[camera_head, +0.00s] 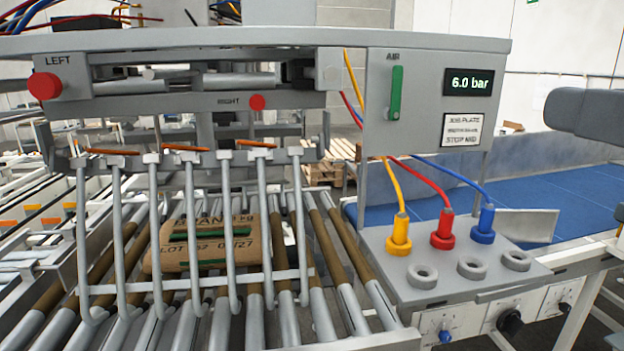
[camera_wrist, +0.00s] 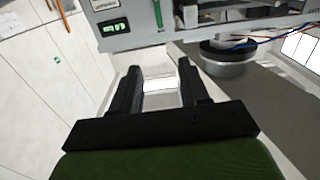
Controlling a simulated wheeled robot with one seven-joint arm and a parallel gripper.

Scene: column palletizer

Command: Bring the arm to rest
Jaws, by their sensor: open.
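My gripper (camera_wrist: 160,78) shows in the wrist view with its two black fingers apart and nothing between them. It points toward a pale floor area, clear of the machine panel at the top of that view. In the head view a grey part of my arm (camera_head: 590,105) shows at the right edge, to the right of the machine. My gripper itself is not in the head view.
A panel (camera_head: 420,125) reads 6.0 bar beside a green air lever (camera_head: 396,93). Yellow, red and blue plugs (camera_head: 442,230) stand in a grey block with empty sockets. A brown sack (camera_head: 205,240) lies on rollers behind metal tines (camera_head: 155,235). A blue belt (camera_head: 570,200) runs at right.

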